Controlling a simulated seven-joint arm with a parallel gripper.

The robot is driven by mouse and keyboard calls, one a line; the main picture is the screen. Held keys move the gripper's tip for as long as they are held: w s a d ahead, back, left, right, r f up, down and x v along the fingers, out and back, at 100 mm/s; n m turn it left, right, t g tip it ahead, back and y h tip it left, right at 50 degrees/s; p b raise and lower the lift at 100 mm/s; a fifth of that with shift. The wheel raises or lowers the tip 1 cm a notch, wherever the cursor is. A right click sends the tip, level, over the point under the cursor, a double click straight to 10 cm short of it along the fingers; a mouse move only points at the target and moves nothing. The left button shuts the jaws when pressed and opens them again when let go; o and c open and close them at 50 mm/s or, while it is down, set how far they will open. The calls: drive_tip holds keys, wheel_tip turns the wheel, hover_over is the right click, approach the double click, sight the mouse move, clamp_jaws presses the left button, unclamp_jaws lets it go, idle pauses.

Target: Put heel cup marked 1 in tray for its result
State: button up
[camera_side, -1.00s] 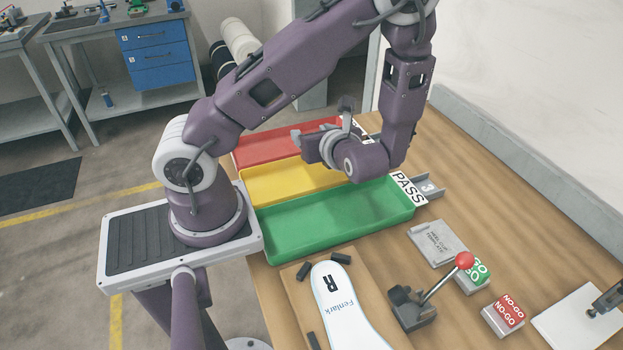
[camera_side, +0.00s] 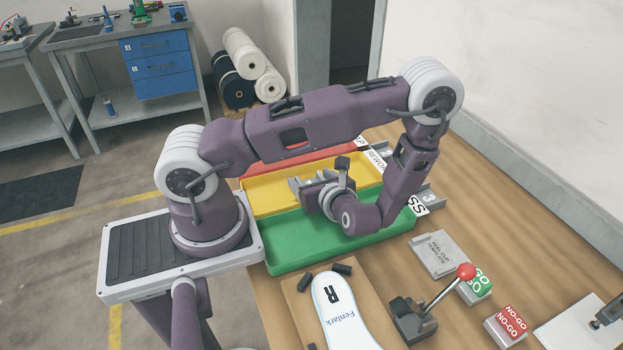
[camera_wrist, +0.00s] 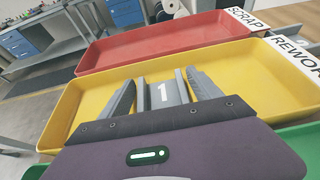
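The grey heel cup marked 1 (camera_wrist: 163,93) sits between the two fingers of my gripper (camera_wrist: 163,90) in the wrist view, and the fingers look closed on its sides. In the side view my gripper (camera_side: 303,186) holds it above the trays, around the yellow tray's near side. The yellow tray (camera_side: 262,198), labelled REWORK, lies behind the cup in the wrist view (camera_wrist: 70,110). The red tray (camera_wrist: 160,45), labelled SCRAP, is beyond it. The green tray (camera_side: 300,252) is nearest the side camera, its PASS label partly hidden by my arm. The cup's height above the trays is unclear.
A grey piece marked 3 (camera_side: 429,199) sits at the trays' right end. A grey heel cup template (camera_side: 438,254), a red-knobbed lever (camera_side: 428,306), GO (camera_side: 477,287) and NO-GO (camera_side: 506,324) blocks, and a white insole (camera_side: 338,305) on a board occupy the front.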

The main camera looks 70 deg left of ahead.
drive_tip(key=shift+o, duration=0.2)
drive_tip(key=shift+r, duration=0.1)
drive_tip(key=v, duration=1.1)
drive_tip(key=shift+d+r, duration=0.15)
drive_tip(key=shift+d, duration=0.2)
drive_tip(key=s+d+r+n+t+h, duration=0.2)
drive_tip(key=s+d+r+n+h, duration=0.2)
drive_tip(key=r+n, duration=0.5)
drive_tip(key=s+d+r+n+t+h, duration=0.3)
drive_tip(key=r+n+h, duration=0.6)
drive_tip(key=r, duration=0.4)
drive_tip(key=shift+s+d+t, duration=0.3)
drive_tip(key=shift+s+d, duration=0.45)
drive_tip(key=shift+s, duration=0.4)
